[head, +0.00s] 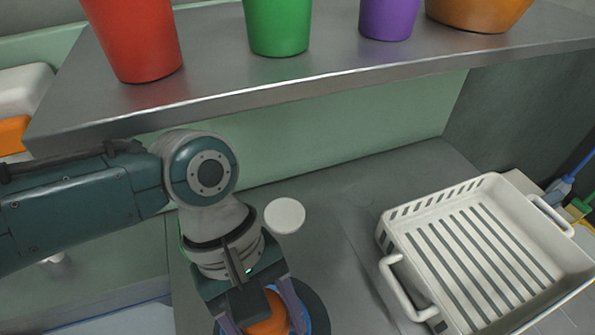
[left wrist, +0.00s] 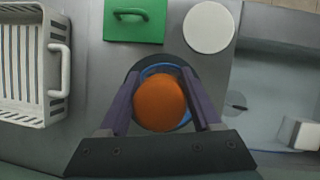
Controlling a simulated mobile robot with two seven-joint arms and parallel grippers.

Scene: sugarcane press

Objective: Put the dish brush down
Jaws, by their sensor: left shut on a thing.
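My left gripper (head: 264,310) points down over the counter, its two purple fingers closed on the sides of a round orange knob (head: 268,318), which I take to be the dish brush's handle. In the left wrist view the orange knob (left wrist: 160,103) sits between the fingers of the left gripper (left wrist: 161,92). A blue ring (left wrist: 164,69) and a dark round shape (left wrist: 137,76) show around and below it. The bristles are hidden, and I cannot tell whether the brush touches the surface below. My right gripper is in neither view.
A white dish rack (head: 389,217) stands right on the grey counter (head: 345,195). A white disc (head: 285,215) lies near the gripper; a green block with a handle (left wrist: 134,20) lies beside it. A sink (left wrist: 262,95) is at right in the wrist view. A shelf (head: 330,65) with pots overhangs.

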